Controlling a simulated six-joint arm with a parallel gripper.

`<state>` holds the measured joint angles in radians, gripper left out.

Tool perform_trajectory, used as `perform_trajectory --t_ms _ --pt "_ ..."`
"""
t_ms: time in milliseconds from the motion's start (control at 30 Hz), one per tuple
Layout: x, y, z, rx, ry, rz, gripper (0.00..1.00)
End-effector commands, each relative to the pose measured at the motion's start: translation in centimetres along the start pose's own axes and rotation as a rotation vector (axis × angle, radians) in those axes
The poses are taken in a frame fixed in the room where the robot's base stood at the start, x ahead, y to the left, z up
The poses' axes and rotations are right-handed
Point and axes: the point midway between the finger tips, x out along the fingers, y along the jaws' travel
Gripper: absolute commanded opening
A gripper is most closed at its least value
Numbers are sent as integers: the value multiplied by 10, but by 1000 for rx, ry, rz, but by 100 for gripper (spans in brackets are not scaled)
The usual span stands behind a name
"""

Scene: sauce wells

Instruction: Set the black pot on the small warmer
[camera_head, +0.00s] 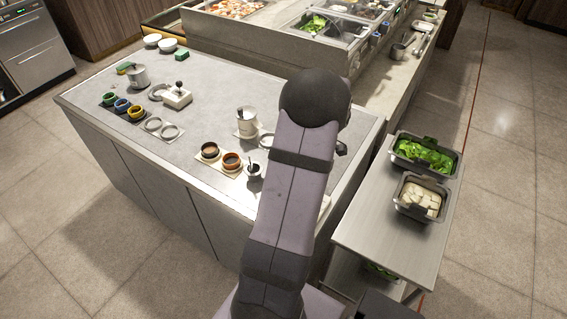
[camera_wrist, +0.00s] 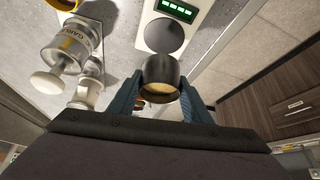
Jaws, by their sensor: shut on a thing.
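In the wrist view my gripper (camera_wrist: 159,88) is shut on a small black pot (camera_wrist: 160,72), one blue finger on each side. The pot's light tan inside faces the camera. Beyond the pot lies the small warmer, a pale plate (camera_wrist: 151,46) with a dark round disc (camera_wrist: 165,36) and a green lit display (camera_wrist: 177,10). The pot overlaps the near edge of the warmer in this view; whether they touch I cannot tell. In the head view my arm hides the gripper, and I cannot make out the held pot or the warmer.
A labelled jar (camera_wrist: 68,50) and a second jar (camera_wrist: 86,94) stand left of the pot. Food bins (camera_head: 424,155) stand on a side table at right.

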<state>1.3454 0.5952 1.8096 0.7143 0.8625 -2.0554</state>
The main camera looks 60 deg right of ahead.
Motion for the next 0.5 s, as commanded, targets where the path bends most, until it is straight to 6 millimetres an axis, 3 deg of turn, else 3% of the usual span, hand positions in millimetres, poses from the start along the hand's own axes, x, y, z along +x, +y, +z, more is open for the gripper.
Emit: perform_trajectory --t_ms 500 --pt "22 0 12 3 0 1 19"
